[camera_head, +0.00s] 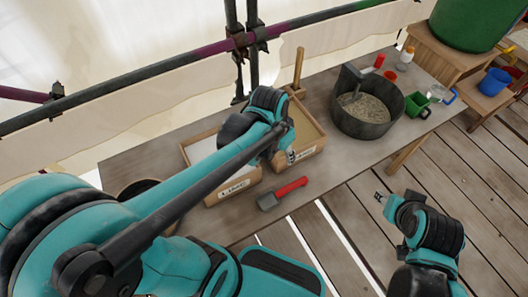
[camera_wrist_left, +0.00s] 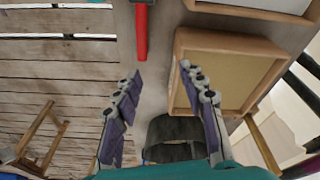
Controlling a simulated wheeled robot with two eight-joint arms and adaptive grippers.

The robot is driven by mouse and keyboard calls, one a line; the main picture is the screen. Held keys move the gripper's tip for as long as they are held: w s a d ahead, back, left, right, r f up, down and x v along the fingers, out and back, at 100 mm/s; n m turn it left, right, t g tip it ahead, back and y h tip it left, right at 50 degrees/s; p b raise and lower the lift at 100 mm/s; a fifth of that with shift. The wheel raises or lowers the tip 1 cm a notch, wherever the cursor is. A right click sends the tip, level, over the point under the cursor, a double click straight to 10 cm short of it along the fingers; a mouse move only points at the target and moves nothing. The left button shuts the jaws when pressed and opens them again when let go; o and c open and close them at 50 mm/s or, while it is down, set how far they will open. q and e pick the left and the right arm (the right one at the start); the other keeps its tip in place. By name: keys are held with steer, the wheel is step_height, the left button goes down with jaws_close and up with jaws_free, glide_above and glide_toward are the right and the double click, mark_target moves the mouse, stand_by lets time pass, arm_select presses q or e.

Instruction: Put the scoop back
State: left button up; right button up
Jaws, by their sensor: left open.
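A red-handled tool with a grey metal head, which looks like the scoop (camera_head: 282,194), lies on the table in front of the boxes. My left gripper (camera_head: 291,156) hangs over the front of the sand box, behind and above the handle. In the left wrist view its fingers (camera_wrist_left: 160,75) are apart with nothing between them. My right gripper (camera_head: 380,197) is off the table's front edge at the right, too small to read its fingers.
The wooden box labelled lime (camera_head: 233,190) and the sand box (camera_head: 310,150) stand side by side; a wooden handle (camera_head: 299,68) rises behind. A dark bucket (camera_head: 366,128) of grey mix stands right, near a green cup (camera_head: 417,105). A dark round container (camera_head: 140,187) is partly hidden by my left arm.

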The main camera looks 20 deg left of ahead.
arm_select(q)
steer(key=s+a+r+n+t+y, duration=0.1)
steer(key=s+a+r+n+t, duration=0.3)
steer(key=s+a+r+t, duration=0.1)
steer(key=shift+s+r, duration=0.25)
steer(key=shift+s, duration=0.05)
